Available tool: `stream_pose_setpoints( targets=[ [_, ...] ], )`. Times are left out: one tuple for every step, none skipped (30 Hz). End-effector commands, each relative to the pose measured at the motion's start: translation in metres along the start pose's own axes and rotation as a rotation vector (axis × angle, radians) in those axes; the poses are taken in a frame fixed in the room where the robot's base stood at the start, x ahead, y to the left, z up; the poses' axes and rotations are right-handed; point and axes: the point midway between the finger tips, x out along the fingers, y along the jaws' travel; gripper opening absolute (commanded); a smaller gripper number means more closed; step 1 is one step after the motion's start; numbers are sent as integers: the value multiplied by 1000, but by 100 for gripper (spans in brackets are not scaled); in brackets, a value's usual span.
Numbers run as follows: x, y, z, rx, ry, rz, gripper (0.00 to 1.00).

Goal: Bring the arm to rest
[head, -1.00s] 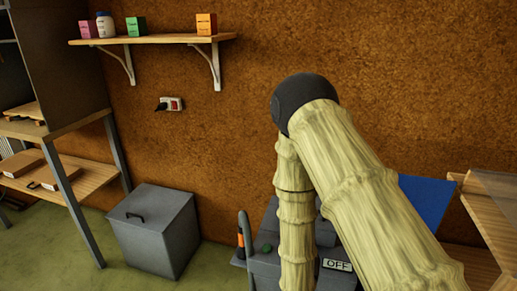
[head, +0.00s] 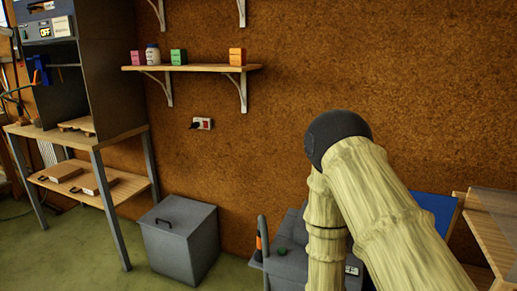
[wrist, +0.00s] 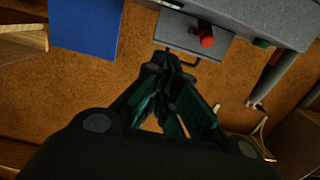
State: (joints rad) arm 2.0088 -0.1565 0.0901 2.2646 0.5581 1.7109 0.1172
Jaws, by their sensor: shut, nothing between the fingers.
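My arm (head: 385,215) shows in the head view as pale, bark-textured links with a dark round elbow, bent at right of centre. My gripper is out of sight there. In the wrist view my gripper (wrist: 172,68) has dark green fingers drawn together at the tips, with nothing held. Past the tips is a grey machine (wrist: 240,20) with a red knob (wrist: 207,41). The same machine shows low in the head view, partly hidden behind my arm.
A wall shelf (head: 195,68) holds small boxes and a jar. A lidded grey bin (head: 180,240) stands on the floor beside a wooden rack (head: 130,187). A grey cabinet (head: 105,60) reads OFF. A blue panel (head: 437,211) and wooden stand (head: 490,235) are at right.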

Motion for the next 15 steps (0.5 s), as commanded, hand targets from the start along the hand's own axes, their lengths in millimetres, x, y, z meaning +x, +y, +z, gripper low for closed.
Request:
stream_pose_setpoints(
  targets=[
    [-3, 0, 6, -5, -34, -7, 0],
    [-5, 0, 10, -8, -53, -12, 0],
    [-8, 1, 16, -12, -83, -18, 0],
    [-10, 2, 20, -16, -104, -21, 0],
    [-12, 4, 25, -19, -128, -25, 0],
    [-15, 6, 31, -24, -160, -30, 0],
    [-18, 8, 36, -28, -186, -33, 0],
    [-21, 10, 42, -33, -214, -37, 0],
    [-26, 13, 49, -38, -251, -42, 0],
    [-30, 16, 55, -44, -283, -45, 0],
    [-34, 19, 61, -49, -314, -50, 0],
    [-42, 23, 70, -57, -363, -57, 0],
    [-48, 26, 77, -64, -402, -62, 0],
    [-56, 30, 84, -71, -444, -68, 0],
    [-67, 36, 95, -80, -509, -77, 0]
  ],
)
